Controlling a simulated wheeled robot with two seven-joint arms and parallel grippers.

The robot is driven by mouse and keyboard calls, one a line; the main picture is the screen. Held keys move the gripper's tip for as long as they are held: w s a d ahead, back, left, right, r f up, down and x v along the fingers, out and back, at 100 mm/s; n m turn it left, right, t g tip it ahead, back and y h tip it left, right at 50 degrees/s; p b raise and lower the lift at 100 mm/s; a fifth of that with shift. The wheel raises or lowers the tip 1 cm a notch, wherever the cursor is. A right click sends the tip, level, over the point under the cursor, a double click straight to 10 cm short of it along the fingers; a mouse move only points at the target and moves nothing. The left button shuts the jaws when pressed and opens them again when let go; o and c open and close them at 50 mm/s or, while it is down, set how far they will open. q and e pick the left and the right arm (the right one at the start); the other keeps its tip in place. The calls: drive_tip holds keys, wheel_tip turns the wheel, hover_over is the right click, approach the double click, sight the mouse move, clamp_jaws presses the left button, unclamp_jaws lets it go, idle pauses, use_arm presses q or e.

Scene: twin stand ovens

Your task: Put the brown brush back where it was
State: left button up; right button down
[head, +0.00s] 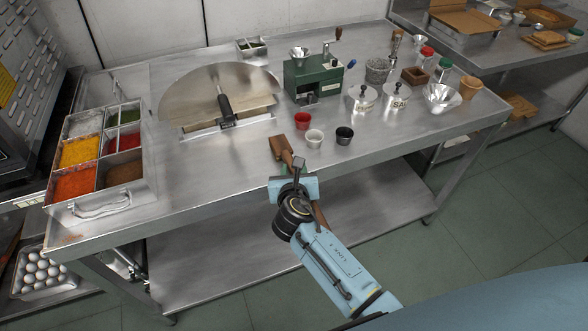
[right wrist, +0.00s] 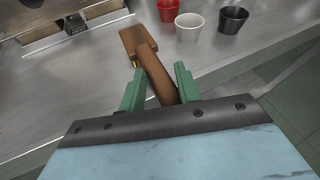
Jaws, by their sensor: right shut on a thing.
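The brown brush (head: 281,148) is a wooden piece with a flat, wide head and a long handle, near the front edge of the steel table (head: 215,175). My right gripper (head: 291,175) is shut on its handle. In the right wrist view, the handle runs between the green fingers of the gripper (right wrist: 158,76), and the brush's head (right wrist: 138,40) points away, over the tabletop. A brown end shows below the gripper in the head view, past the table edge. I cannot tell whether the head touches the table. My left gripper is not in view.
Red (head: 303,120), white (head: 314,138) and black (head: 344,135) cups stand just beyond the brush. A green grinder box (head: 312,80) is behind them. A spice tray (head: 100,160) is at left, a round metal sheet with a handled tool (head: 220,90) at centre-left. Bare tabletop lies left of the brush.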

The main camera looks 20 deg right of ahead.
drive_tip(key=c, duration=0.9)
unclamp_jaws()
drive_tip(key=shift+f, duration=0.1)
drive_tip(key=p+v, duration=0.2)
drive_tip(key=v, duration=1.1)
drive_tip(key=shift+s, duration=0.2)
